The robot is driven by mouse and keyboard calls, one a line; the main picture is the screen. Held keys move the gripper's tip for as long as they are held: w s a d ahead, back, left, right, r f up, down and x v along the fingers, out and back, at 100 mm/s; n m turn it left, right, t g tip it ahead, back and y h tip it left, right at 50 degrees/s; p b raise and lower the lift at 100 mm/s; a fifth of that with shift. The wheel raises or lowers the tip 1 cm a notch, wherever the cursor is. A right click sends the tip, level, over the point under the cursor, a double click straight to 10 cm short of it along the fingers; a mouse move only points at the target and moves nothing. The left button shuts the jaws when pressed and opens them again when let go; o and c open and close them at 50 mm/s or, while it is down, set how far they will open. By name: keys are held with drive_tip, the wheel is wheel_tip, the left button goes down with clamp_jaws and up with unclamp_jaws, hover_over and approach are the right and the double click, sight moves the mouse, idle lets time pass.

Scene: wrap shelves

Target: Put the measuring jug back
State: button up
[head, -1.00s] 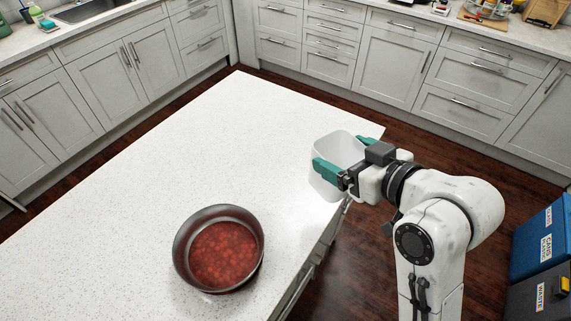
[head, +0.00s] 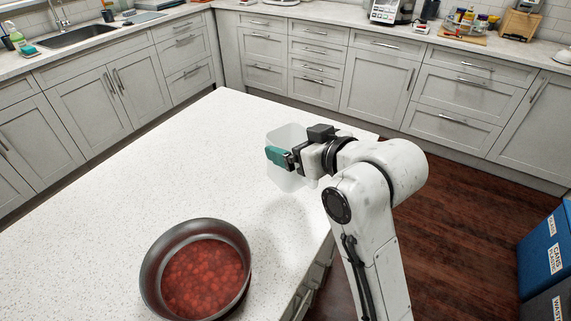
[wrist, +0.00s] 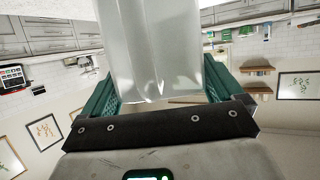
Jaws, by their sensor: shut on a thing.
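The measuring jug (head: 287,180) is a pale, translucent container in the head view, over the far right part of the white island counter. My gripper (head: 284,156) is shut on it, with teal fingers on its sides. My fingers and wrist hide part of the jug. In the wrist view the jug (wrist: 155,50) fills the upper middle between the two teal fingers of my gripper (wrist: 160,90). I cannot tell whether its base touches the counter.
A dark pot (head: 196,270) of red food stands on the island counter (head: 110,225) at the front. The counter's left and middle are clear. A blue bin (head: 543,250) stands at right.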

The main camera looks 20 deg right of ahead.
drive_tip(key=w+f, duration=0.3)
drive_tip(key=shift+a+f, duration=0.3)
drive_tip(key=shift+a, duration=0.1)
drive_tip(key=shift+w+f, duration=0.2)
drive_tip(key=shift+f, duration=1.6)
drive_tip(key=shift+f, duration=0.1)
drive_tip(key=o, duration=1.5)
drive_tip(key=shift+c, duration=0.2)
drive_tip(key=v, duration=1.2)
